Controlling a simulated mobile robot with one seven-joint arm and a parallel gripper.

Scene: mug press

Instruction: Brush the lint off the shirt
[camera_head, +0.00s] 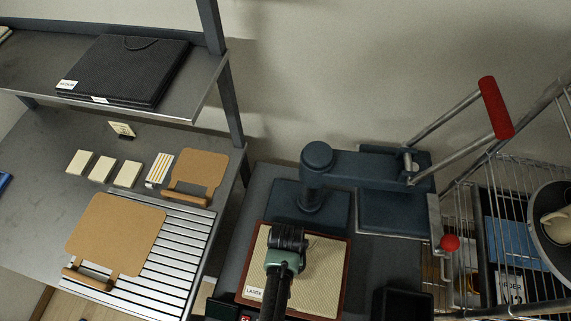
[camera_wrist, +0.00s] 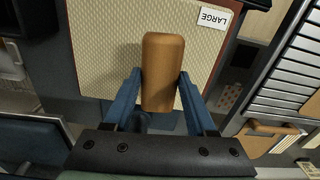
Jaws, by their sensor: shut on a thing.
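My gripper (camera_head: 289,238) is over the beige textured pad (camera_head: 325,268) with a red-brown frame and a "LARGE" label. In the wrist view its blue fingers (camera_wrist: 160,82) are shut on a rounded brown wooden block (camera_wrist: 163,55), above or on the pad (camera_wrist: 105,40). The block's underside is hidden, so I cannot tell whether it is the brush. In the head view my gripper hides the block. A dark folded cloth item (camera_head: 125,70), possibly the shirt, lies on the upper left shelf with white labels. No shirt or lint is discernible on the pad.
A dark blue press (camera_head: 360,170) with a red-handled lever (camera_head: 496,108) stands behind the pad. A wire basket (camera_head: 510,200) is at the right. Two tan boards with wooden handles (camera_head: 115,232) (camera_head: 197,170) lie on the left table, near several small pale blocks (camera_head: 103,170).

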